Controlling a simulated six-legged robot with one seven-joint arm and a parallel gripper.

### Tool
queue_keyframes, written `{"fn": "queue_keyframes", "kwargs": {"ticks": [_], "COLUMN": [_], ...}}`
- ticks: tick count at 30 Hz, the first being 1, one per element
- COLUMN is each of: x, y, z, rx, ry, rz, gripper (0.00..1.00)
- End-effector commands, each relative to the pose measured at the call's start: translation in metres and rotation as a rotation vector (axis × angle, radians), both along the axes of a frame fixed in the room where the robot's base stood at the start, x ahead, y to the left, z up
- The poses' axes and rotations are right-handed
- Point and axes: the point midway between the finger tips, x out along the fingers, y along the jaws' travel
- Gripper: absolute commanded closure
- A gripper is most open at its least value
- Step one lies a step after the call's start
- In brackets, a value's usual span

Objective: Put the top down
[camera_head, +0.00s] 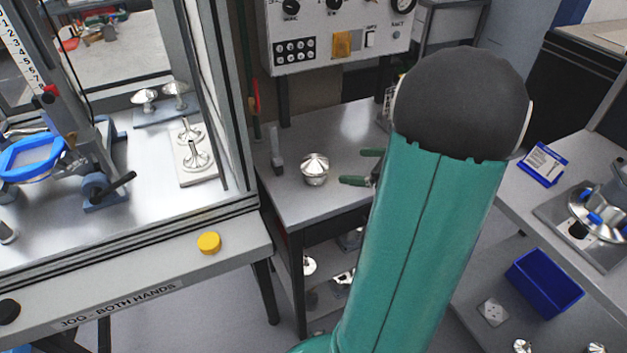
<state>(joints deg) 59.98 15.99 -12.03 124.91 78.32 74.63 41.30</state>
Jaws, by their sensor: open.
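A shiny silver turned metal top (315,169) with a pointed cap stands upright on the grey metal bench (285,205) in the head view. My gripper (351,167) is just to the right of it, with two green fingers apart and pointing left. The gripper is open, and a small gap shows between the fingers and the top. My teal arm hides the wrist and the right part of the bench.
A grey upright tool (277,150) stands left of the top. A control panel (335,35) rises behind the bench. A framed press station (120,250) is at left; a blue bin (544,283) is at right. The bench front is clear.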

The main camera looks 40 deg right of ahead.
Motion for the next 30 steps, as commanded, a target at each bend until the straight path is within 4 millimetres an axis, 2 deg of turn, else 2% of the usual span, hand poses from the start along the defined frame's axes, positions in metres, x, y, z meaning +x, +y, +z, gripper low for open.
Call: {"fn": "queue_keyframes", "kwargs": {"ticks": [2,5,8,10,13,15,18,21,25,30], "x": [0.001,0.008,0.022,0.030,0.031,0.026,0.013,-0.003,-0.024,-0.044], "y": [0.001,0.017,0.059,0.100,0.163,0.201,0.246,0.281,0.314,0.338], "z": [0.001,0.006,0.017,0.026,0.038,0.044,0.051,0.059,0.070,0.088], "rx": [-0.003,-0.043,-0.154,-0.277,-0.492,-0.651,-0.891,-1.144,-1.493,-1.925], "ry": [0.000,0.008,0.027,0.041,0.047,0.040,0.011,-0.039,-0.133,-0.264], "rz": [0.004,0.063,0.218,0.378,0.642,0.824,1.073,1.309,1.589,1.849], "gripper": [0.06,0.06,0.06,0.06,0.06,0.06,0.06,0.06,0.06,0.06]}}
